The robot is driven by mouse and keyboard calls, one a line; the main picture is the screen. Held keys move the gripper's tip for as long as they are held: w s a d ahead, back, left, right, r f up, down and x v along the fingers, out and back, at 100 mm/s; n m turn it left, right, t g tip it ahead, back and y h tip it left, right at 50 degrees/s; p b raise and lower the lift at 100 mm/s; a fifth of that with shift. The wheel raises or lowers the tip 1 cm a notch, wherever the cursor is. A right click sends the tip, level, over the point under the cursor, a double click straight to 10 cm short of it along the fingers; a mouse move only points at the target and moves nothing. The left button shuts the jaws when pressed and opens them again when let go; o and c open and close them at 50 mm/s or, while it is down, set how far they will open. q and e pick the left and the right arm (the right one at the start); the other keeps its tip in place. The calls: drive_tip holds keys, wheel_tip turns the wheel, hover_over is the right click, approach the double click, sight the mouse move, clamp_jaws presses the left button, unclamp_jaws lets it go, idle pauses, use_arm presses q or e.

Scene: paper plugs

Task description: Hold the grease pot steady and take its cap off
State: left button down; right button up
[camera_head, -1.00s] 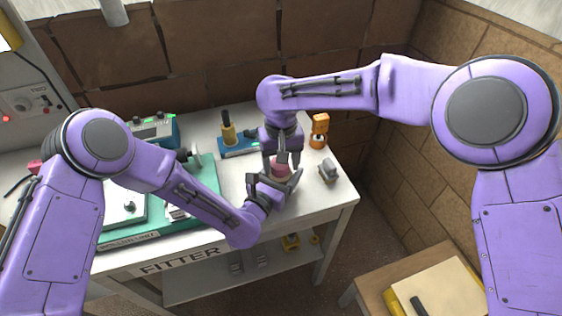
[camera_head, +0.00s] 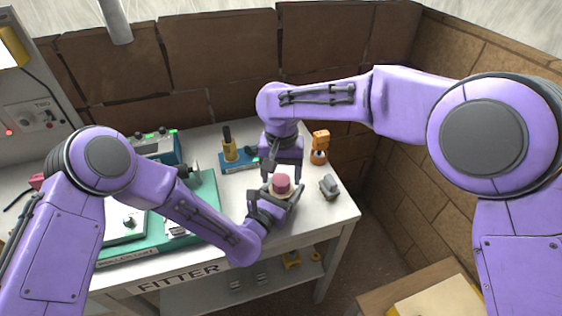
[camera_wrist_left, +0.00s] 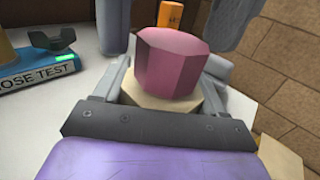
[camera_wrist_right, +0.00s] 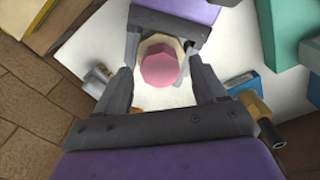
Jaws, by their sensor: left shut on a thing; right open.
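The grease pot (camera_wrist_left: 160,100) is a cream pot with a pink faceted cap (camera_head: 281,182) on top. It stands upright on the white bench. My left gripper (camera_head: 277,194) is shut around the cream pot from the front; in the left wrist view its fingers lie on both sides of the pot. My right gripper (camera_head: 282,170) is open above and just behind the cap, pointing down. In the right wrist view the cap (camera_wrist_right: 160,66) shows between its spread fingers, with clear space on both sides. The cap sits on the pot.
A grey part (camera_head: 329,187) stands close to the right of the pot, and an orange-topped object (camera_head: 320,147) behind it. A blue base with a yellow cylinder (camera_head: 229,146) is at the back left. A green tray (camera_head: 203,190) lies left. The bench's right edge is near.

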drive_tip(key=shift+f, duration=1.15)
drive_tip(key=c, duration=1.1)
drive_tip(key=n, duration=0.3)
drive_tip(key=shift+n, duration=0.3)
drive_tip(key=o, duration=1)
drive_tip(key=shift+o, duration=0.9)
drive_tip(key=shift+a, duration=0.1)
drive_tip(key=shift+r, duration=0.1)
